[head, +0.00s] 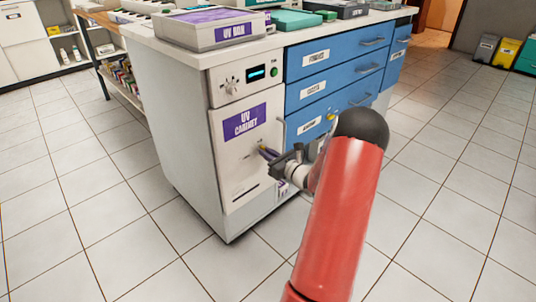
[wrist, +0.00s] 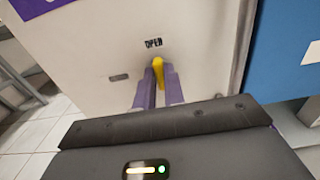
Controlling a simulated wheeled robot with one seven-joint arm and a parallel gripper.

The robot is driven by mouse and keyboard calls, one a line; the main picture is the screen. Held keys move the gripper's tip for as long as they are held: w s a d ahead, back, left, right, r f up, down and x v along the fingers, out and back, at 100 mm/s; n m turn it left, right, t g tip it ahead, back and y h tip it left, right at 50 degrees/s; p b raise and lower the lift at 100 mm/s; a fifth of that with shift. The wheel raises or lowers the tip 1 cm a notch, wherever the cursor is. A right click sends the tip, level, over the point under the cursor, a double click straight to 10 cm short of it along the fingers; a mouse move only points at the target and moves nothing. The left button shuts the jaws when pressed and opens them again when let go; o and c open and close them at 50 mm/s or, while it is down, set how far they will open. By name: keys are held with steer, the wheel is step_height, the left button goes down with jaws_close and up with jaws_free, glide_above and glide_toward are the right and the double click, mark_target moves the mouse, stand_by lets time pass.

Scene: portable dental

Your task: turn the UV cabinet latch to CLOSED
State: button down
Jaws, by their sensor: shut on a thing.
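The UV cabinet (head: 225,165) is white, with a purple "UV CABINET" label on its front door. Its yellow latch (wrist: 158,70) sits between my purple fingertips in the wrist view, with its visible end toward the "OPEN" mark (wrist: 153,43). A small grey mark or plate (wrist: 119,77) lies to the left of the latch, and I cannot read it. My gripper (head: 265,152) reaches the door from the right in the head view and is shut on the latch. The fingers hide the latch's lower part.
A UV box (head: 215,32) stands on the counter above the cabinet. A knob and a lit display (head: 257,73) are above the door. Blue drawers (head: 330,90) with handles adjoin on the right, close to my arm. The tiled floor in front is clear.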

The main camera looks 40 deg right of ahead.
steer(key=shift+f+b, duration=0.1)
steer(key=shift+b, duration=0.2)
steer(key=n+b, duration=0.4)
steer(key=n, duration=0.2)
steer(key=n+b, duration=0.3)
steer(key=n, duration=0.3)
steer(key=n+b, duration=0.4)
steer(key=n, duration=0.1)
steer(key=shift+a+f+n+b, duration=0.15)
steer(key=shift+a+n+b, duration=0.15)
steer(key=shift+n, duration=0.1)
steer(key=c, duration=1.5)
jaws_free()
steer(key=shift+d, duration=0.1)
